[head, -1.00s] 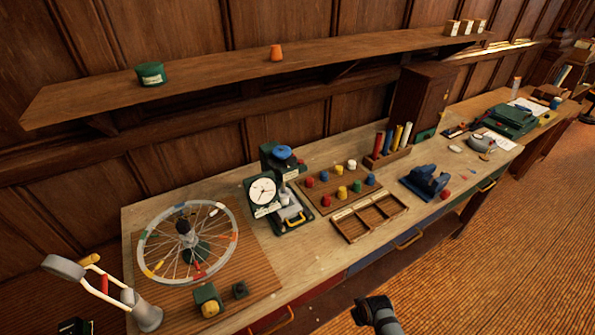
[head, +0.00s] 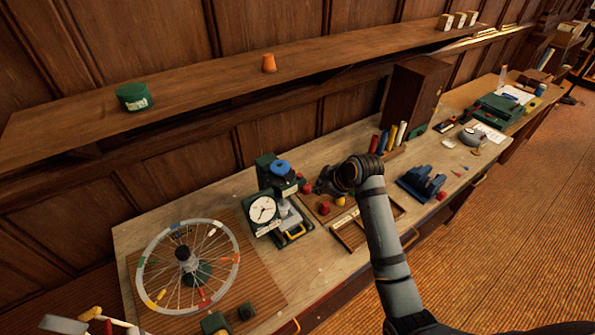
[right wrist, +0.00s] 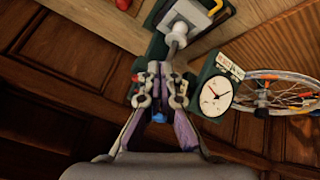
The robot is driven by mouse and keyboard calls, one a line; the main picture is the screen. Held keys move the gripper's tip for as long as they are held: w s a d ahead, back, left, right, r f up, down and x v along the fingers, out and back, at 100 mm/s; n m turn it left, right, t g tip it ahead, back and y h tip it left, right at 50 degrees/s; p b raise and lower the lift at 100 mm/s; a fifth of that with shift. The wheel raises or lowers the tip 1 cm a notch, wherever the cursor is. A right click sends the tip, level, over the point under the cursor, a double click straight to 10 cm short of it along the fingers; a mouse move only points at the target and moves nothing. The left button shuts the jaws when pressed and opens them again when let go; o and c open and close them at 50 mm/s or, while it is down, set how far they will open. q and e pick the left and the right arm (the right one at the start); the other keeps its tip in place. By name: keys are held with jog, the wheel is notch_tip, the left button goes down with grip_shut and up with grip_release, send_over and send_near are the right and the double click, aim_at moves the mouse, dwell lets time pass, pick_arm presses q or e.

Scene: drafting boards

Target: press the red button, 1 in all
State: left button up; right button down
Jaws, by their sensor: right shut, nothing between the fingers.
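A small red dome (head: 441,196), perhaps the red button, sits by the bench's front edge beside a blue clamp-like tool (head: 422,182). Red knobs (head: 305,188) also show on a peg board, which my right arm partly covers; I cannot tell for sure which red piece is the button. My right gripper (head: 319,187) is over the board, just right of the green dial press (head: 264,209). In the right wrist view the gripper (right wrist: 160,72) is shut and empty, with the press behind it. A red piece (right wrist: 123,4) is cut by that view's top edge.
A spoked wheel (head: 222,240) stands on the bench's left. A divided wooden tray (head: 350,237) lies partly behind my right arm. A tall dark cabinet (head: 412,100) stands at the back. A shelf (head: 200,92) overhangs the bench.

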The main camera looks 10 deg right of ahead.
pick_arm(q)
jog(key=shift+s, duration=0.3)
pick_arm(e)
jog(key=w+a+r+n+t+y, duration=0.1)
jog(key=w+a+r+n+y, duration=0.1)
jog(key=w+r, duration=0.6)
notch_tip(320, 180, up, 2)
jog(key=a+n, duration=0.1)
jog(key=n, duration=0.1)
jog(key=shift+w+a+r+n, duration=0.15)
jog(key=shift+w+n, duration=0.25)
pick_arm(q)
jog(key=shift+d, duration=0.1)
pick_arm(e)
jog(key=shift+s, duration=0.1)
jog(key=b, duration=0.7)
send_over(301, 176)
notch_tip(301, 176, down, 8)
jog(key=shift+r, duration=0.2)
jog(key=shift+f, duration=0.6)
pick_arm(q)
notch_tip(301, 176, down, 7)
jog(key=shift+w, duration=0.1)
pick_arm(e)
jog(key=shift+f, duration=0.2)
jog(key=shift+f, duration=0.25)
jog(key=shift+f, duration=0.15)
